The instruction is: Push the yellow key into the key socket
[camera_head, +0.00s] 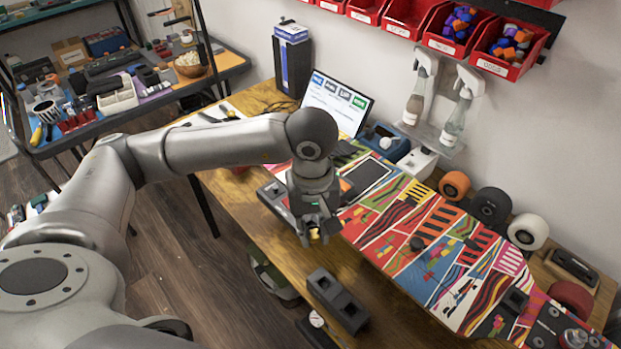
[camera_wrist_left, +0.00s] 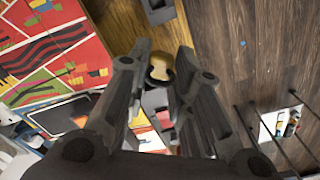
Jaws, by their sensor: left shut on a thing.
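My left gripper (camera_head: 318,235) is shut on the yellow key (camera_head: 314,233) and holds it over the front part of the wooden table, beside the patterned board. In the left wrist view the left gripper (camera_wrist_left: 163,80) has the pale yellow key (camera_wrist_left: 160,66) between its fingertips, with a dark piece around it. A dark grey block with recesses (camera_head: 337,300) lies at the table's front edge, apart from the key; it also shows at the top of the wrist view (camera_wrist_left: 158,10). I cannot tell for certain whether this block is the key socket. My right gripper is not in view.
The colourful patterned board (camera_head: 400,228) lies along the table, with several wheels (camera_head: 490,206) behind it. A laptop (camera_head: 335,102) and spray bottles (camera_head: 455,110) stand at the back. Another dark block (camera_head: 272,195) lies left of my gripper. Bare wood (camera_head: 245,215) shows at the front.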

